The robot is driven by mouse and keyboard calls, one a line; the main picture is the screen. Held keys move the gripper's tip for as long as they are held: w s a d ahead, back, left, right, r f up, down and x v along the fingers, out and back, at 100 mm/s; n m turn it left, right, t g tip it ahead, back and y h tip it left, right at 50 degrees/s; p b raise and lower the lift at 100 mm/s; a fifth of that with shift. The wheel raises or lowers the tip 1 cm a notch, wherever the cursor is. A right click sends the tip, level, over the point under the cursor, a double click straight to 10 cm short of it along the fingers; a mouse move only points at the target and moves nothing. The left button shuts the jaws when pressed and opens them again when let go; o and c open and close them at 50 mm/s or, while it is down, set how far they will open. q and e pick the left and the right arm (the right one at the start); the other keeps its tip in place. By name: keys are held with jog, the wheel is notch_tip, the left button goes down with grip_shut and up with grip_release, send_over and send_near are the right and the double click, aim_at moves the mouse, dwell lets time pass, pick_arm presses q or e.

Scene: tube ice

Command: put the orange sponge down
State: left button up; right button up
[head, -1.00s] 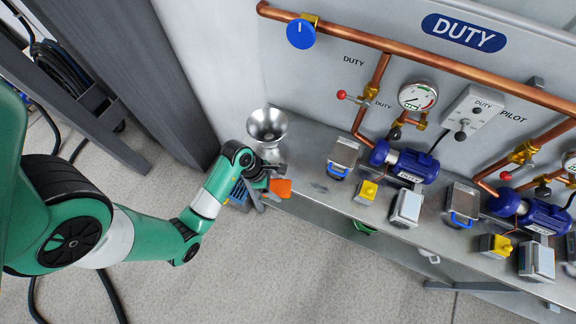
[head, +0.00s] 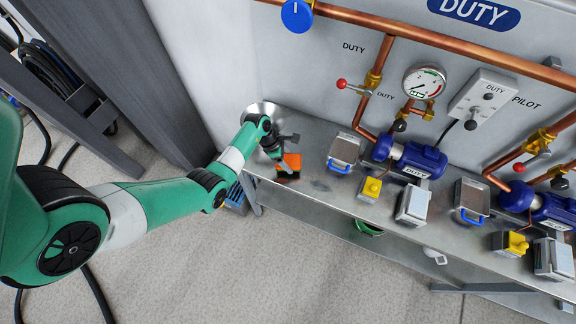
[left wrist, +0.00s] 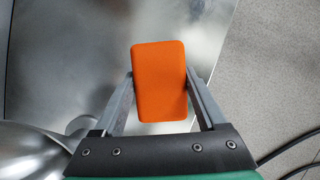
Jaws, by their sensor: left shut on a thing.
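The orange sponge (head: 292,161) is at the left end of the metal bench (head: 314,188). My left gripper (head: 283,152) is shut on it, with one finger on each side; the left wrist view shows the sponge (left wrist: 159,85) upright in the picture between the fingers (left wrist: 160,78). Below the sponge is the bare bench top (left wrist: 75,45). A dark patch shows right under the sponge in the head view; I cannot tell whether it touches the bench. My right gripper is not in view.
A silver funnel-like bowl (head: 259,108) stands behind my left gripper, partly hidden. To the right are a metal box with a blue handle (head: 342,152), a yellow block (head: 370,188) and a blue motor (head: 417,160). Bench between sponge and box is clear.

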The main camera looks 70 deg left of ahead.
pick_arm(q)
jog(key=shift+f+b, duration=0.35)
jog(key=shift+f, duration=1.1)
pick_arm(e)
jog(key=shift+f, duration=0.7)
pick_arm(q)
jog(key=shift+f, duration=0.2)
jog(key=o, duration=1.2)
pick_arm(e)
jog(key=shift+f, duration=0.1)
pick_arm(q)
jog(key=shift+o, duration=0.2)
jog(key=shift+r, duration=0.1)
jog(key=shift+s+r, duration=0.1)
jog(key=shift+r, duration=0.25)
jog(key=p+v, duration=0.4)
jog(key=v, duration=0.6)
jog(key=shift+a+r+p, duration=0.1)
jog(key=shift+r+p, duration=0.1)
jog(key=shift+p, duration=0.2)
jog(key=shift+s+r, duration=0.25)
jog(key=shift+r, duration=0.25)
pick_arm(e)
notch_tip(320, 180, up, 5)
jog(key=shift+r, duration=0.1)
